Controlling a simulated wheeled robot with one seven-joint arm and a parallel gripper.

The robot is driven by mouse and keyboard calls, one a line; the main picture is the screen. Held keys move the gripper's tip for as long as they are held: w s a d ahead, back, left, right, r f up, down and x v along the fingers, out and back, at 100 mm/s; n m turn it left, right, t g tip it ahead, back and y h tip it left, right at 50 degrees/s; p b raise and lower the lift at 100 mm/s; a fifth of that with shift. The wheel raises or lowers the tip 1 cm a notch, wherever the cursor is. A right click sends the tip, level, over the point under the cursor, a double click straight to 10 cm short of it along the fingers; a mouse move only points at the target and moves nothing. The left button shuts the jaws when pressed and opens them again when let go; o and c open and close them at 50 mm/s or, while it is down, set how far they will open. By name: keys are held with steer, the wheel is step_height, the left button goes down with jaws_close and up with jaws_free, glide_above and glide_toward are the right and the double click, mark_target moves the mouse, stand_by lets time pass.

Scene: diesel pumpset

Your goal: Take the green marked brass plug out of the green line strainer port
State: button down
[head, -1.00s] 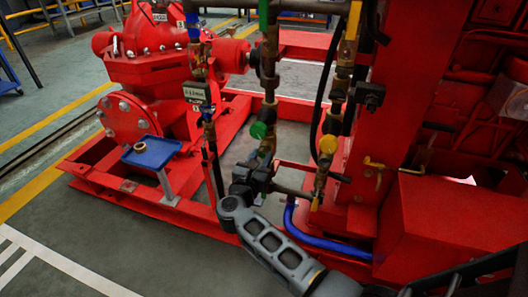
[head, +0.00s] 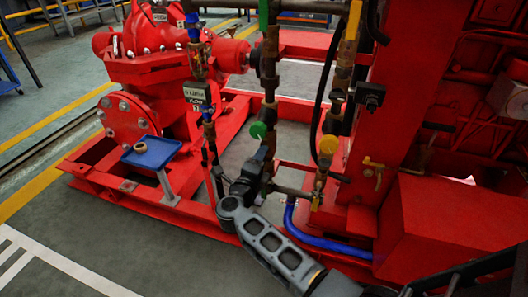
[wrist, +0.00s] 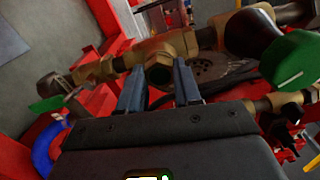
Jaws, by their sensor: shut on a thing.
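In the wrist view, the brass plug (wrist: 160,74) shows as a dark, faintly green hexagonal end at the strainer port of a brass pipe fitting (wrist: 184,42). The two fingers of my gripper (wrist: 159,83) stand on either side of it, shut on the plug. The plug is still at the port; whether its thread is engaged is hidden. In the head view, my gripper (head: 264,160) reaches up to the green line, just below a round green knob (head: 258,130), and hides the port and plug.
The green knob (wrist: 292,62) is close right of the fingers in the wrist view. A parallel line with a yellow knob (head: 329,145) stands right. A blue tray (head: 152,152) holding a small ring-shaped part stands left. A blue hose (head: 320,243) runs low along the red frame.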

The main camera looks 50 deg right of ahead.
steer(key=shift+d+n, duration=0.1)
steer(key=shift+n, duration=0.7)
steer(key=n, duration=2.4)
steer(key=c, duration=0.9)
jaws_free()
